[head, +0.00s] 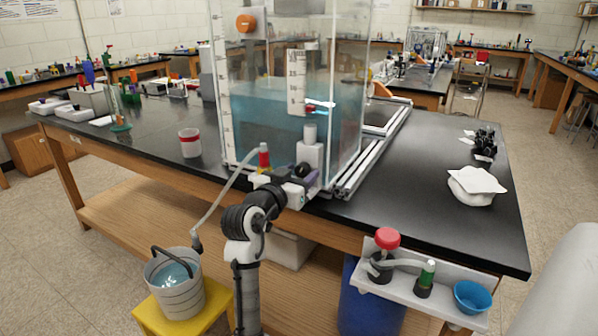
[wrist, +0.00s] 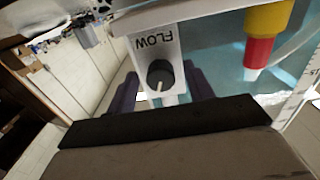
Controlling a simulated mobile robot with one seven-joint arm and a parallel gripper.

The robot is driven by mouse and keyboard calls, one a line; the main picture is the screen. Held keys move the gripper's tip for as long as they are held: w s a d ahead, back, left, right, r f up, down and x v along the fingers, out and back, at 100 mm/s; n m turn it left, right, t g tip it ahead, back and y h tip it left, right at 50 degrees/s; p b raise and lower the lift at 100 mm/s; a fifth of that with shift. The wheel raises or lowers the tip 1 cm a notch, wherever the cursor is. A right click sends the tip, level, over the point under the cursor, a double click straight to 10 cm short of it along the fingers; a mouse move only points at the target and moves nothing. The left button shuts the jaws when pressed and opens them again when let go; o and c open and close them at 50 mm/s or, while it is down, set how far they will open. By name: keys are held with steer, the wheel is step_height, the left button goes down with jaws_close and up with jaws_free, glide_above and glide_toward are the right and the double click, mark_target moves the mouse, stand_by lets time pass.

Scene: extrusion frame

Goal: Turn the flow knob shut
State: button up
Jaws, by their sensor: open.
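The flow knob (wrist: 160,76) is a round black dial with a white pointer line, on a white plate (wrist: 150,38) marked FLOW in the wrist view. The pointer runs along the plate's length, toward my gripper. In the head view the knob (head: 303,169) sits low on the white block at the tank's front. My gripper (wrist: 164,92) is open, its purple fingers on either side of the knob, with gaps showing. In the head view my gripper (head: 300,184) is just in front of the block. Whether the fingers reach fully around the knob is unclear.
A red-and-yellow fitting (head: 264,157) with a hose is close to the left of the knob; the hose runs toward a bucket (head: 175,284) on a yellow stool. The clear tank (head: 250,125) holds blue water. A white shelf (head: 440,295) hangs off the bench at right.

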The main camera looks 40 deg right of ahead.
steer(key=shift+d, duration=0.1)
steer(key=c, duration=1)
steer(key=shift+o, duration=0.2)
steer(key=shift+f, duration=0.1)
steer(key=shift+b, duration=0.3)
steer(key=m+b, duration=0.2)
steer(key=b, duration=0.1)
steer(key=shift+w+f+m, duration=0.1)
steer(key=shift+f+m, duration=0.1)
steer(key=shift+m, duration=0.2)
steer(key=m+b, duration=0.3)
steer(key=shift+m, duration=0.3)
steer(key=m+b, duration=0.3)
steer(key=m, duration=0.1)
steer(key=shift+r+m+b, duration=0.1)
steer(key=shift+m+b, duration=0.3)
steer(key=shift+r+m+b, duration=0.1)
steer(key=shift+m+b, duration=0.35)
steer(key=shift+m, duration=0.45)
